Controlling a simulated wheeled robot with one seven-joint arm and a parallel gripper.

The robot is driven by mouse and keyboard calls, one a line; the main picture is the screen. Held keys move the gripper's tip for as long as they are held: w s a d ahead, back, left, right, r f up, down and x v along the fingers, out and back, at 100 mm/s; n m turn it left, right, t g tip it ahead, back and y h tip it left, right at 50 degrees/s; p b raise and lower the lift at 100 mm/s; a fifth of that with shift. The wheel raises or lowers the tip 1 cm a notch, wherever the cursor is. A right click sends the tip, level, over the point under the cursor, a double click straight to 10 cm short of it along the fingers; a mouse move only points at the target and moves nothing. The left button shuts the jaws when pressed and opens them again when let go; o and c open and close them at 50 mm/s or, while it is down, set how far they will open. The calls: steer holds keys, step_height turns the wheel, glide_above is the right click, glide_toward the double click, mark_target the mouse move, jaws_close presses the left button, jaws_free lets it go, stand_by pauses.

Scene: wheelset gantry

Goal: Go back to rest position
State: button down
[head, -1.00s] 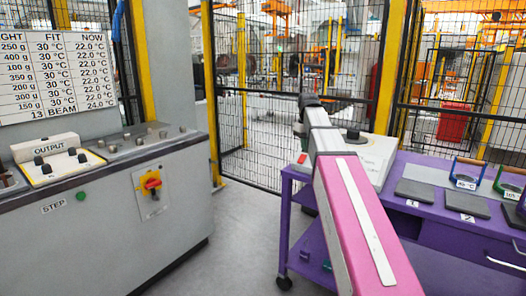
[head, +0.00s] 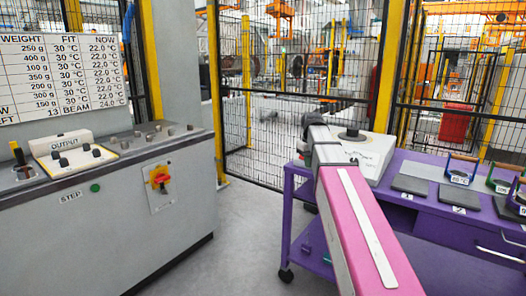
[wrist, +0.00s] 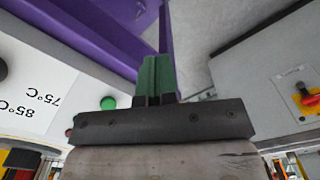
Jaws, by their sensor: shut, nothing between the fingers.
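My gripper (wrist: 158,77) shows in the wrist view with its two green fingers pressed together and nothing between them. It hangs in free air beside the purple cart (wrist: 90,28). In the head view, my pink and white arm reaches forward over the left part of the purple cart (head: 300,225), and the gripper itself is hidden behind the arm.
A grey console (head: 120,225) with a red and yellow switch (head: 159,177) stands at the left. The cart carries a white box (head: 362,152), dark pads (head: 410,185) and labelled handled pieces (head: 460,170). A mesh fence (head: 290,100) closes the back. Grey floor (head: 225,245) is clear between console and cart.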

mark_target(302, 158)
steer(key=s+f+m, duration=0.1)
steer(key=s+f, duration=0.5)
steer(key=f, duration=0.4)
steer(key=s+f+m, duration=0.1)
steer(key=s+f, duration=0.6)
steer(key=f, duration=0.4)
steer(key=s+f+m, duration=0.2)
steer(key=s+f, duration=0.5)
steer(key=f, duration=0.4)
steer(key=shift+f, duration=0.25)
steer(key=w+r+n+t+y, duration=0.15)
steer(key=w+r+n, duration=0.25)
steer(key=w+r, duration=1.05)
steer(key=w+r+n+t+h, duration=0.15)
steer(key=w+r+n, duration=0.25)
steer(key=w+r, duration=1)
step_height(302, 158, up, 16)
steer(key=w+n+t+y, duration=0.1)
steer(key=n, duration=0.1)
steer(key=shift+w+a+y, duration=0.15)
steer(key=shift+w+y, duration=0.05)
steer(key=shift+y, duration=0.1)
